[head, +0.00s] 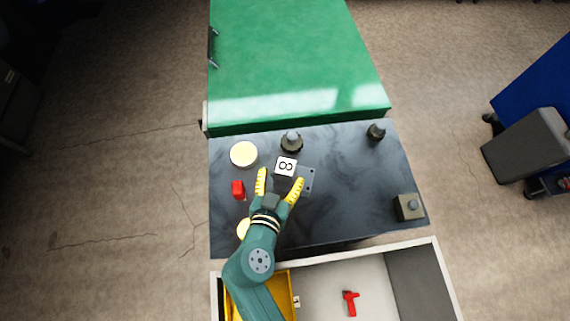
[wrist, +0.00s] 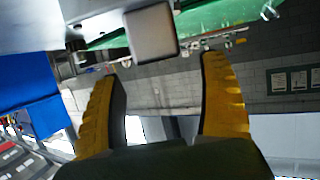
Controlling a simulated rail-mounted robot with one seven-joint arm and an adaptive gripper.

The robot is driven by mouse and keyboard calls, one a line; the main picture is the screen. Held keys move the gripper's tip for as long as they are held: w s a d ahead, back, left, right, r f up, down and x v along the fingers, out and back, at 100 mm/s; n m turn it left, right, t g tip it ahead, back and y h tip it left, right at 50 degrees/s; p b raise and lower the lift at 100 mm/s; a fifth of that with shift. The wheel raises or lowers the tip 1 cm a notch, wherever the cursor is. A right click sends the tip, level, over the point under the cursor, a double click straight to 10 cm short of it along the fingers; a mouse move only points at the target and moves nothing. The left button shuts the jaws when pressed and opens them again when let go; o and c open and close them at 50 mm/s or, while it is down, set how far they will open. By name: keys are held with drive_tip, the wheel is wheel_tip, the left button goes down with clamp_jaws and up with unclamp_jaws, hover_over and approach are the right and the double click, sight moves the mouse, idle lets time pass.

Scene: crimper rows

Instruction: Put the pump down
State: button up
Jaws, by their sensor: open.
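My gripper (head: 280,180) is open over the dark worktop, its yellow fingers spread apart. In the wrist view my gripper (wrist: 163,70) is open, with a grey square-ended block (wrist: 152,36) ahead of the gap between the fingers. Nothing is visibly clamped. No part is labelled as the pump, so I cannot tell for certain which thing it is.
Around the gripper are a round dark fitting (head: 291,143), a cream disc (head: 243,154) and a red block (head: 238,189). A dark knob (head: 376,132) and a grey-brown box (head: 408,207) stand right. An open drawer (head: 385,301) holds a red tool (head: 350,302). The worktop's right middle (head: 350,185) is clear.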

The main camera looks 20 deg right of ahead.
drive_tip(key=v, duration=0.7)
drive_tip(key=w+d+r+n+t+y, duration=0.1)
drive_tip(key=w+r+t, duration=0.1)
drive_tip(key=r, duration=0.8)
drive_tip(key=w+d+r+n+t+y, duration=0.1)
drive_tip(key=w+r+t+y, duration=0.1)
drive_tip(key=r, duration=0.9)
drive_tip(key=w+d+r+n+t+y, duration=0.1)
drive_tip(key=w+r+t, duration=0.1)
drive_tip(key=r, duration=0.8)
drive_tip(key=shift+w+d+r+t+y, duration=0.15)
drive_tip(key=shift+w+d+t+y, duration=0.2)
drive_tip(key=shift+t, duration=0.45)
drive_tip(key=shift+o, duration=0.8)
drive_tip(key=s+r+n+t+y, duration=0.2)
drive_tip(key=s+r+t, duration=0.1)
drive_tip(key=r, duration=0.5)
drive_tip(key=shift+s+r+n, duration=0.2)
drive_tip(key=shift+r+n, duration=0.05)
drive_tip(key=shift+n, duration=0.15)
